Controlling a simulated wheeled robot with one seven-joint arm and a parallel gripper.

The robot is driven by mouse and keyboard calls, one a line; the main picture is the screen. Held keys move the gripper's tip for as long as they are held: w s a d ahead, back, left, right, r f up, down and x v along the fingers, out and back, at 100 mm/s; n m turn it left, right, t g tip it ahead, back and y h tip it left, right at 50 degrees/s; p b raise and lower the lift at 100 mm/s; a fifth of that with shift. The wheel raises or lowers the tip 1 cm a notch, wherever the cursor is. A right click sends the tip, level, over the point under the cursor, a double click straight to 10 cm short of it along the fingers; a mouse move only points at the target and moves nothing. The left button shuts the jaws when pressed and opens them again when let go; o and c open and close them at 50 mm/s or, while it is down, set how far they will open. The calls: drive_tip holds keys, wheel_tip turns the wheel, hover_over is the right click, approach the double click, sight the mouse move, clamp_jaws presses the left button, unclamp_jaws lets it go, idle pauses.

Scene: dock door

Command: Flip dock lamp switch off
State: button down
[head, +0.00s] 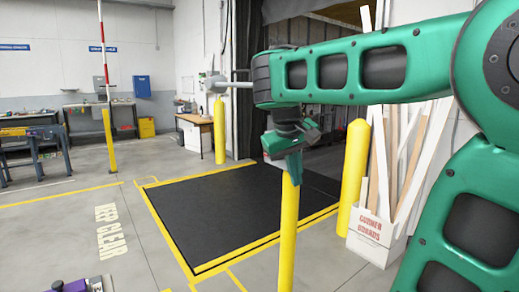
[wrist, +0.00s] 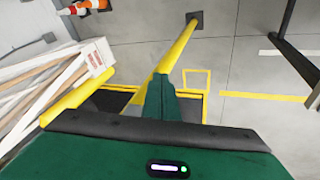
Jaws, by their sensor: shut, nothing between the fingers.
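A grey lamp head (head: 215,84) on a horizontal arm shows at the left of the dock doorway; I take it for the dock lamp. I cannot make out its switch in either view. My gripper (head: 294,172) points down and is shut and empty. In the head view it overlaps the top of a yellow post (head: 289,235); I cannot tell whether they touch. In the wrist view my shut green fingers (wrist: 160,92) point toward the floor, and a yellow post (wrist: 178,48) runs away beyond them.
A black dock plate (head: 230,212) with yellow edging lies on the floor. Yellow bollards stand at the doorway's left (head: 220,130) and right (head: 353,180). A white box of long corner guards (head: 375,235) stands at right.

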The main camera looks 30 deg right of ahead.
drive_tip(key=w+a+r+n+t, duration=0.2)
drive_tip(key=w+a+r, duration=0.7)
drive_tip(key=w+r, duration=0.35)
drive_tip(key=w+d+f, duration=0.3)
drive_tip(key=d+f, duration=0.5)
drive_tip(key=shift+d+h, duration=0.35)
drive_tip(key=shift+h, duration=0.05)
